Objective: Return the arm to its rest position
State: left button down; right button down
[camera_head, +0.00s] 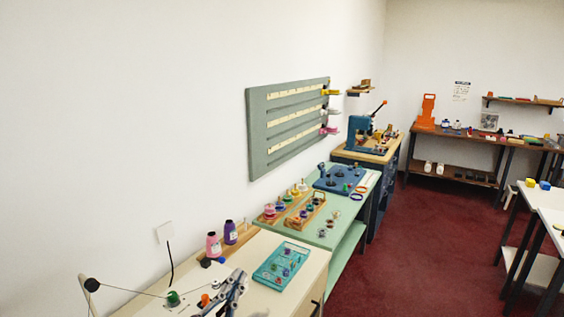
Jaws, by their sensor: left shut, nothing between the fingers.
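My left gripper (239,277) shows at the bottom of the view, a grey linkage above the near cream counter (297,250). It is shut and empty. It looks close to an orange object (205,299) and a green spool (173,298) on the counter; I cannot tell whether it touches anything. The rest of the left arm is cut off by the lower edge. My right gripper is not in view.
A teal tray (263,275) with small items lies right of the gripper. Pink (213,246) and purple (230,232) bottles stand behind it. A green counter (345,219) with wooden racks is beyond. Red floor (420,240) is open to the right.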

pick_arm(q)
jog(key=s+a+f+n+g+y, duration=0.4)
jog(key=a+f+n, duration=0.15)
jog(key=f, duration=0.65)
jog(key=s+a+f+n+g, duration=0.1)
jog(key=s+a+f+g, duration=0.1)
jog(key=s+f+g, duration=0.35)
jog(key=s+a+f+n+g, duration=0.1)
jog(key=s+a+f+g, duration=0.1)
jog(key=s+f, duration=0.65)
jog(key=s+a+f+n+g, duration=0.1)
jog(key=s+a+f+g, duration=0.2)
jog(key=s, duration=0.8)
notch_tip(320, 180, down, 33)
jog(key=s+d+g+b, duration=0.1)
jog(key=s+g+b, duration=0.1)
jog(key=b, duration=0.4)
jog(key=s+a+f+b, duration=0.2)
jog(key=s+f+b, duration=0.2)
jog(key=s+f, duration=1.2)
notch_tip(320, 180, down, 4)
jog(key=shift+s+a+r+g+y, duration=0.25)
jog(key=shift+s+a+g+y, duration=0.05)
jog(key=shift+s+a+g, duration=0.05)
